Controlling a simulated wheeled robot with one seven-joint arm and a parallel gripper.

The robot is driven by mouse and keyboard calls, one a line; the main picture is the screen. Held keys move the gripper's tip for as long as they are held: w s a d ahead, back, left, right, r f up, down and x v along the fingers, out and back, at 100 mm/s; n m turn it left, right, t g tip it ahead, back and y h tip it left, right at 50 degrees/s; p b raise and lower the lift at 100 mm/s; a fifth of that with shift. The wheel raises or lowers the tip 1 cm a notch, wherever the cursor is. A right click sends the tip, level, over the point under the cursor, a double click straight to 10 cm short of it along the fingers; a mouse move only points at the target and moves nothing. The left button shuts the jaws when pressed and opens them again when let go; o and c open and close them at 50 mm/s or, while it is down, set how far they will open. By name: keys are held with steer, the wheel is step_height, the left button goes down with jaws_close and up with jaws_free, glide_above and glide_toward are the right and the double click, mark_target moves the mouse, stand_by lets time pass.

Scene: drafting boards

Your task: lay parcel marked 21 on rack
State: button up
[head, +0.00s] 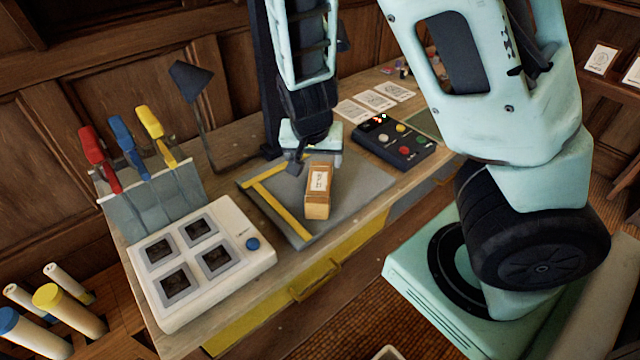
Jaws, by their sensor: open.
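A brown box-shaped parcel (318,184) with a white label lies on a grey board. The label's print is too small to read, so I cannot tell whether it says 21. My gripper (304,166) is open just behind the parcel. One dark finger shows to the left of the parcel; the other is hidden, and I cannot tell whether they touch it. No thing is clearly a rack; a grey upright holder (155,212) carrying red, blue and yellow-handled tools stands at the left of the bench.
The grey board (355,192) has yellow strips (280,212). A white box with several dark windows (232,234) stands left of it. A black button panel (385,152), paper cards (372,100) and a dark lamp (192,82) stand around. Rolled tubes (68,309) are at lower left.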

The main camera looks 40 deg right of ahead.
mark_target(319, 181)
steer(key=b+x, duration=0.2)
steer(key=x, duration=1)
steer(key=shift+w+d+b, duration=0.1)
steer(key=shift+d+b, duration=0.05)
steer(key=shift+b, duration=0.2)
steer(key=shift+d+p+x, duration=0.25)
steer(key=shift+x, duration=1.05)
steer(key=shift+d+p+x, duration=0.2)
steer(key=shift+p+x, duration=0.05)
steer(key=shift+x, duration=1.05)
steer(key=shift+w+r, duration=0.15)
steer(key=shift+r, duration=0.05)
steer(key=shift+r, duration=0.1)
steer(key=c, duration=1.5)
